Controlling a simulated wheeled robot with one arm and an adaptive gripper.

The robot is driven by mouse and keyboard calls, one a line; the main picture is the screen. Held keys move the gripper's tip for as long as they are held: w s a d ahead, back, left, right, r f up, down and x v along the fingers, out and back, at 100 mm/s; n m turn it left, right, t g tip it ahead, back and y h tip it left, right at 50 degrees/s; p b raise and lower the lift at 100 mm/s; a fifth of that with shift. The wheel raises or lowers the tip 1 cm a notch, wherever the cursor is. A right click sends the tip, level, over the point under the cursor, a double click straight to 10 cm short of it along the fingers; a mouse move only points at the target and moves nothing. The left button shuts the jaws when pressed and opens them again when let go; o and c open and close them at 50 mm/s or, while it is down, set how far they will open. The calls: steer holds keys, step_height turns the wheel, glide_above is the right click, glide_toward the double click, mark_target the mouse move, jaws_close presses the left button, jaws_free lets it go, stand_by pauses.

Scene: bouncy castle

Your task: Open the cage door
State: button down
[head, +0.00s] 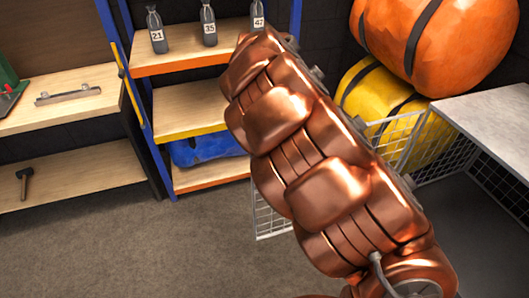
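The cage (485,110) stands at the right, with a pale flat top and white wire mesh below it. A white wire mesh panel (400,138), which looks like the cage door, shows right of my copper-coloured arm. More mesh shows left of the arm, low down (268,212); it may be the same panel. The panel seems to stand out at an angle from the cage, with dark space to its right. My arm covers its middle, so its latch and any contact are hidden. My gripper is not visible.
A blue-framed shelf (190,118) holds numbered grey bottles (209,24) and a blue bundle (207,148). Orange (440,35) and yellow (365,85) strapped rolls lie behind the cage. A wooden shelf unit (75,96) stands left. Grey floor (140,250) is clear at lower left.

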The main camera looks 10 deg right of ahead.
steer(key=shift+w+a, duration=0.1)
steer(key=c, duration=1.4)
jaws_free()
steer(key=shift+a, duration=0.1)
steer(key=shift+o, duration=1)
step_height(320, 180, up, 11)
steer(key=shift+r, duration=0.55)
